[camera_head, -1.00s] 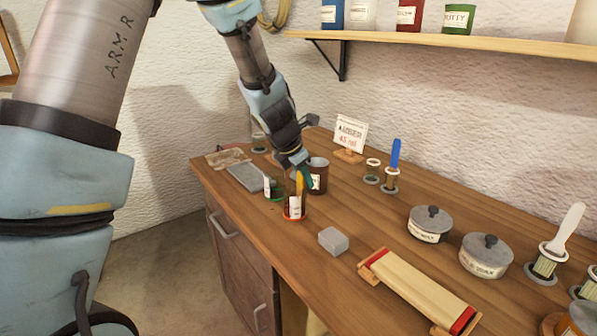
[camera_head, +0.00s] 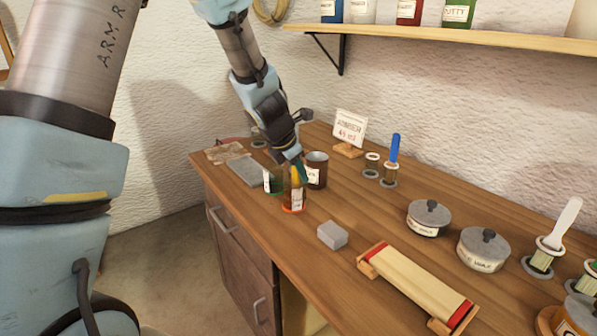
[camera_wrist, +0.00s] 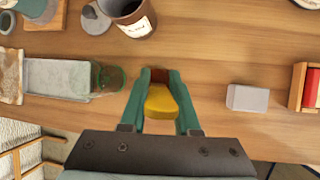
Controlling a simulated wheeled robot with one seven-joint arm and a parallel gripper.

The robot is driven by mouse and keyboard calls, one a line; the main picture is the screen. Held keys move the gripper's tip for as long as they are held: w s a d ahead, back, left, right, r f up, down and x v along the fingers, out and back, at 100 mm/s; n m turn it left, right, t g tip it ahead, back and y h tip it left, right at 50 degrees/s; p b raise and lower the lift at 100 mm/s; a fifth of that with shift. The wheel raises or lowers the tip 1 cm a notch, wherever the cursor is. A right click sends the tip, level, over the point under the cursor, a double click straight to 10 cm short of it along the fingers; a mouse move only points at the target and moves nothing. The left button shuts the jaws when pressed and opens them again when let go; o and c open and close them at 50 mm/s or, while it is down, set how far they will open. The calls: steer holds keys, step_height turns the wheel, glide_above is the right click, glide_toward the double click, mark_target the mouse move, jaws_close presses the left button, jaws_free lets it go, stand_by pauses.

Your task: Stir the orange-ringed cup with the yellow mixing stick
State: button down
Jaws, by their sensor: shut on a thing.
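My gripper (camera_head: 290,158) is shut on the yellow mixing stick (camera_head: 295,176), whose top also shows between the green fingers in the wrist view (camera_wrist: 160,102). The stick points down at the orange-ringed cup (camera_head: 294,208), a small clear cup with a white label near the front edge of the bench. The stick's lower part appears to be inside this cup; the tip is hard to make out. In the wrist view the fingers and stick hide most of the cup. A green-ringed cup (camera_head: 271,183) stands just to its left, also in the wrist view (camera_wrist: 107,78).
A brown labelled pot (camera_head: 317,172) stands close behind the cup. A grey block (camera_head: 332,235) lies to the right, and a grey slab (camera_head: 246,171) to the left. A lath on a wooden rack (camera_head: 418,286), lidded tins (camera_head: 428,217) and a sign (camera_head: 349,128) are farther off.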

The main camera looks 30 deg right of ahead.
steer(key=shift+s+a+r+p, duration=0.1)
steer(key=shift+s+r+p, duration=0.15)
steer(key=shift+r+p, duration=1.15)
steer(key=shift+s+a+r+p, duration=0.1)
steer(key=shift+s+r+p, duration=0.2)
steer(key=shift+r+p, duration=1)
steer(key=shift+s+a+r+p, duration=0.1)
steer(key=shift+s+r+p, duration=0.15)
steer(key=shift+r+p, duration=1.15)
steer(key=shift+r+b, duration=0.15)
steer(key=shift+b, duration=0.15)
step_height(320, 180, up, 5)
steer(key=shift+p, duration=1.1)
